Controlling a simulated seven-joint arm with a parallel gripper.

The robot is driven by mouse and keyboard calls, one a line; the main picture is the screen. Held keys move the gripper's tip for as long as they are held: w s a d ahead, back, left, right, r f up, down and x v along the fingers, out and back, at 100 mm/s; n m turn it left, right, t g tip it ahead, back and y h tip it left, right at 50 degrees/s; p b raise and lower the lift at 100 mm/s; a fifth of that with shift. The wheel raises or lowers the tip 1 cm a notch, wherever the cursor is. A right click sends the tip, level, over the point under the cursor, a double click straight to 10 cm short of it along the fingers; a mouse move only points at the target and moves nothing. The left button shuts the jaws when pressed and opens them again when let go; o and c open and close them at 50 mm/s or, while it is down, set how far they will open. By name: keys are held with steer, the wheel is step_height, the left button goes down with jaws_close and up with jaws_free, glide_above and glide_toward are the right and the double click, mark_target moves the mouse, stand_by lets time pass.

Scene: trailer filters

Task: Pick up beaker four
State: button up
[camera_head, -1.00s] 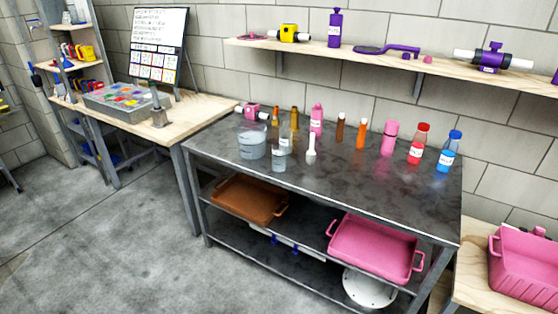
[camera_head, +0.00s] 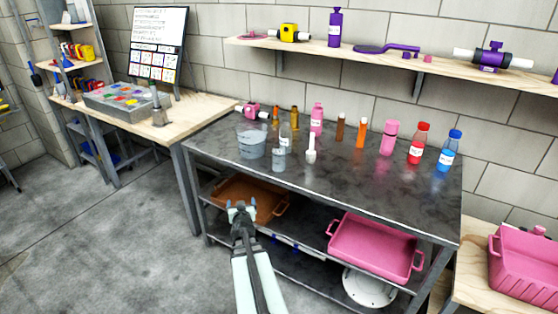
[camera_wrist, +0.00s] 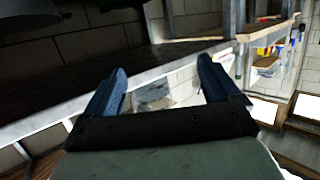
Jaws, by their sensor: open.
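Several clear beakers stand on the dark metal table in the head view. A large one (camera_head: 251,141) is at the left, a smaller one (camera_head: 278,158) is in front, and a narrow one (camera_head: 286,136) is behind. I cannot tell which is beaker four, as no label is readable. My gripper (camera_head: 241,207) is open and empty, in front of and below the tabletop edge, apart from the beakers. In the wrist view, my two blue fingers (camera_wrist: 163,85) are spread wide. No beaker is clearly visible there.
Coloured bottles (camera_head: 417,143) stand along the back of the dark table (camera_head: 360,190), with a white-necked flask (camera_head: 311,150) near the beakers. A brown tray (camera_head: 275,207) and a pink tray (camera_head: 375,248) lie on the lower shelf. The tabletop's front right is clear.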

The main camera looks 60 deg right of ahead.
mark_target(277, 164)
steer(key=s+d+r+m+g+h, duration=0.3)
steer(key=s+d+r+h, duration=0.2)
steer(key=s+d+r, duration=0.4)
steer(key=shift+m, duration=0.3)
steer(key=x, duration=0.3)
steer(key=r+x, duration=0.1)
steer(key=x, duration=0.6)
steer(key=shift+r, duration=0.15)
steer(key=shift+s+r+x, duration=0.15)
steer(key=shift+x, duration=1.2)
steer(key=shift+s+r+x, duration=0.1)
steer(key=shift+x, duration=1.25)
steer(key=c, duration=1.2)
steer(key=shift+r, duration=0.2)
